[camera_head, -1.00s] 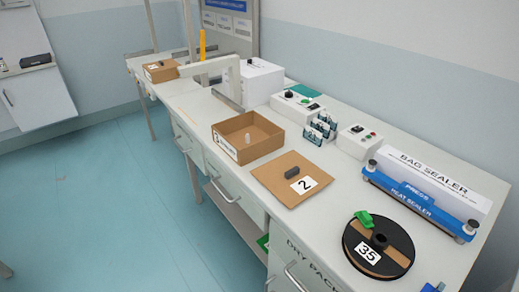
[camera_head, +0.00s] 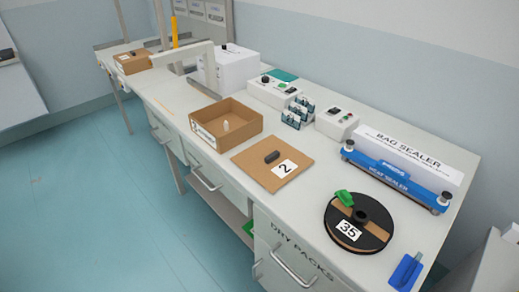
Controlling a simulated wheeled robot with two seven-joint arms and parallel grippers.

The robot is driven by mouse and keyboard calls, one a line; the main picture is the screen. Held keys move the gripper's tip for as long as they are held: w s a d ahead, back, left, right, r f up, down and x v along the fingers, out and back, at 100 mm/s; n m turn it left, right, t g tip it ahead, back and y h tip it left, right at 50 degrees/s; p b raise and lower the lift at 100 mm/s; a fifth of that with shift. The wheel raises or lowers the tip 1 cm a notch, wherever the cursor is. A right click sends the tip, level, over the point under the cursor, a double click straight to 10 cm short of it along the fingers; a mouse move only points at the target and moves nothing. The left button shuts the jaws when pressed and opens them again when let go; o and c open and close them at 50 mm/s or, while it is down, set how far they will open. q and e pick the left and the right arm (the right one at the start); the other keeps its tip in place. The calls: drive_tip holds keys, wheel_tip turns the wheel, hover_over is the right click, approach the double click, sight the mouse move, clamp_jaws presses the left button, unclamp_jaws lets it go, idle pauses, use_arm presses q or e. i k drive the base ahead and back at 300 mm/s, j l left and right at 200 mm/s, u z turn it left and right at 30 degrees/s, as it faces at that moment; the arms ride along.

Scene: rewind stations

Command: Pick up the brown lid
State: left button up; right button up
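The brown lid (camera_head: 254,175) lies flat on the white bench, a square cardboard-coloured panel with a dark grey handle (camera_head: 271,157) and a white label reading 2. Just behind and left of it is an open brown box (camera_head: 238,111) with a small pale object (camera_head: 226,126) inside. The lid is apart from the box. Neither of my grippers is in view.
A black reel (camera_head: 346,242) with label 35 and a green clip sits right of the lid. Behind are a blue bag sealer (camera_head: 397,180), control boxes (camera_head: 336,121) and a small card rack (camera_head: 297,113). A blue object (camera_head: 405,271) lies at the front right.

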sight(271, 161)
drive_tip(key=i+j+z, duration=0.1)
drive_tip(key=j, duration=0.2)
drive_tip(key=i+j, duration=0.25)
drive_tip(key=i+j+z, duration=0.15)
drive_tip(key=j, duration=0.2)
drive_tip(key=i+j, duration=0.15)
drive_tip(key=j, duration=0.15)
drive_tip(key=i+j+z, duration=0.15)
drive_tip(key=j, duration=0.2)
